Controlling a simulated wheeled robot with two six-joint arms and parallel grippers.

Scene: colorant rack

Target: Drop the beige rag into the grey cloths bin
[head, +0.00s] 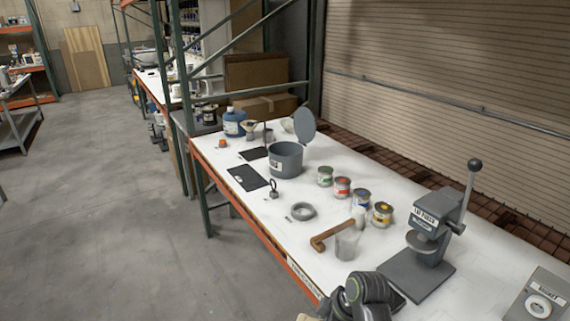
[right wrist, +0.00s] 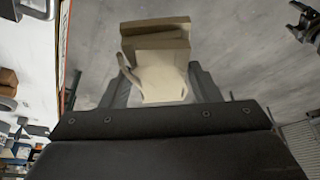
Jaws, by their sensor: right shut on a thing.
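The beige rag (right wrist: 160,78) is pinched between the two fingers of my right gripper (right wrist: 162,88) in the right wrist view, with its folds standing out beyond the fingertips. A beige scrap of it shows at the bottom edge of the head view (head: 308,317), beside my dark right arm, off the table's front edge. The grey bin (head: 286,162) stands on the table in the head view, its round lid (head: 305,126) raised. Its inside is mostly hidden. A dark part at the top right of the right wrist view looks like my left gripper (right wrist: 303,22); its jaws are unclear.
Several paint cans (head: 342,187), a grey ring (head: 302,211), a brown angled handle (head: 333,234) and a translucent cup (head: 347,243) stand between my arm and the bin. A lever press (head: 430,240) is at the right.

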